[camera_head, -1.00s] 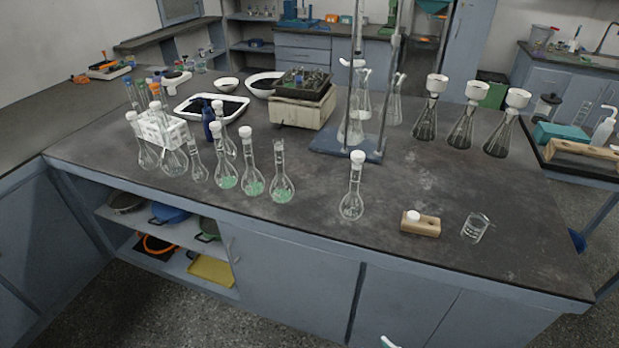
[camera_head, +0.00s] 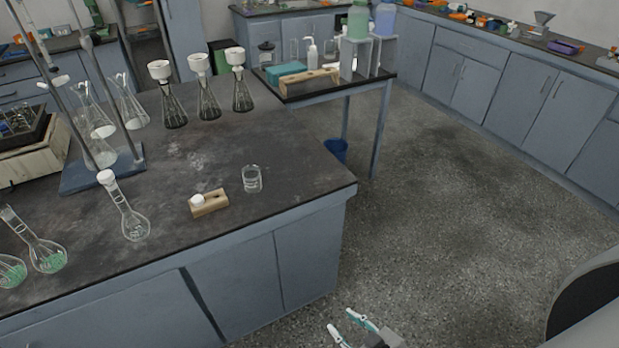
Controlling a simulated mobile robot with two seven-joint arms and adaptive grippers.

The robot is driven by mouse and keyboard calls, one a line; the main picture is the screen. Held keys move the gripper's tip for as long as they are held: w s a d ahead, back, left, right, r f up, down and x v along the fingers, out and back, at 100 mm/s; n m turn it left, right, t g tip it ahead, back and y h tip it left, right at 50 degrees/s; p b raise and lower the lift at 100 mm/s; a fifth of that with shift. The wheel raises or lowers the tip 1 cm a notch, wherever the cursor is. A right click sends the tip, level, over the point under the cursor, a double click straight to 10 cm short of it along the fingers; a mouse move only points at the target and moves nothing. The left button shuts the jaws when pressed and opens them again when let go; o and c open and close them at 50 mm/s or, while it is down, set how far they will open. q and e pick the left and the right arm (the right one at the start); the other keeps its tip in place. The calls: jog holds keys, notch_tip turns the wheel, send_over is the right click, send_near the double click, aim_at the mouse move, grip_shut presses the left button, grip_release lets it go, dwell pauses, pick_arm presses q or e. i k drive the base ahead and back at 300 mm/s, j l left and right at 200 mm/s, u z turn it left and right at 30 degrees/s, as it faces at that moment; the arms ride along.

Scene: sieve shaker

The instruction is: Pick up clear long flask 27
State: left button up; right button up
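A clear long-necked flask (camera_head: 135,224) with a white stopper stands alone near the front of the dark lab bench. No number can be read on it, so I cannot confirm that it is flask 27. Two long-necked flasks with green contents, one of them (camera_head: 47,257) fully in view, stand to its left. My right gripper (camera_head: 341,320) is at the bottom edge, below and right of the bench flask and apart from everything. Its two fingers are spread with nothing between them. My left gripper is out of view.
A wooden block (camera_head: 209,205) with a white cap and a small beaker (camera_head: 252,180) stand right of the flask. Behind are a stand with a blue base (camera_head: 100,174) and several funnel-topped flasks (camera_head: 207,95). A side table (camera_head: 320,89) stands beyond; open floor lies right.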

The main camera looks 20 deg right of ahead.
aim_at(48, 257)
jog(key=z, duration=0.15)
jog(key=u, duration=1.35)
